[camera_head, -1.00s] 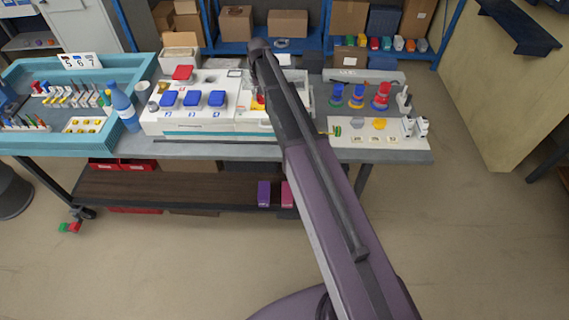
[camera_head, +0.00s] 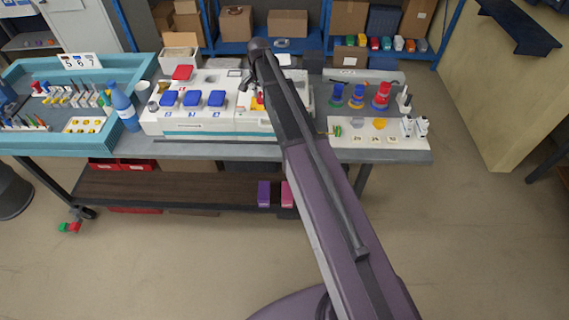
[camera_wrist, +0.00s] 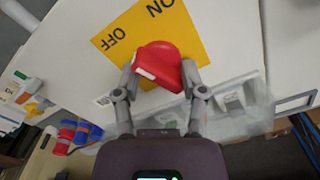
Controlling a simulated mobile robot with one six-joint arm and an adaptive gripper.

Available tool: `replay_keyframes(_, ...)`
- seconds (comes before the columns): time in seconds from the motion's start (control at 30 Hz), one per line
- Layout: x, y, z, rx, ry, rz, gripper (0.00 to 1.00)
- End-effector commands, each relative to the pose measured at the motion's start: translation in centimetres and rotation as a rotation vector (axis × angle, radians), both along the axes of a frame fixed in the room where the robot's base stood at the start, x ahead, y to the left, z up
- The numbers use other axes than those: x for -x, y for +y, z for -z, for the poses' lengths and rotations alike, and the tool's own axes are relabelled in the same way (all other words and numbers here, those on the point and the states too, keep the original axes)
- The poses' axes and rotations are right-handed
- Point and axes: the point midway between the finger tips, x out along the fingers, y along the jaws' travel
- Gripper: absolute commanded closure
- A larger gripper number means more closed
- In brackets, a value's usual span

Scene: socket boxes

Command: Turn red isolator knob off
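The red isolator knob (camera_wrist: 160,62) sits on a yellow plate (camera_wrist: 192,25) marked ON and OFF, on a white panel. In the wrist view the lettering is upside down. A white mark shows on the knob's lower left side. My gripper (camera_wrist: 159,68) has one finger on each side of the knob, and both fingertips appear to press against it. In the head view my gripper (camera_head: 246,82) is partly seen just left of my arm, at the white box (camera_head: 205,129); my arm hides most of the knob there.
Blue-covered sockets (camera_head: 192,98) line the box to the left. A blue bottle (camera_head: 123,106) and a teal tray (camera_head: 60,146) stand farther left. Right of my arm are blue and red plugs (camera_head: 381,95) and a white board (camera_head: 372,134). In the wrist view, clear-covered switches (camera_wrist: 232,98) lie close to the right finger.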

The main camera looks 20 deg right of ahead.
Motion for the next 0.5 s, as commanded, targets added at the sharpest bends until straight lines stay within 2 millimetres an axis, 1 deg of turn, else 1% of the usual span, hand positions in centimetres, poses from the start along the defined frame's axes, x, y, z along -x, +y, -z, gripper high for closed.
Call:
replay_keyframes(0.4, 0.0, 0.0, 0.0, 0.0, 0.0, 0.274, 0.47)
replay_keyframes(0.5, 0.0, 0.0, -1.4, 0.0, 0.0, 0.273, 0.47)
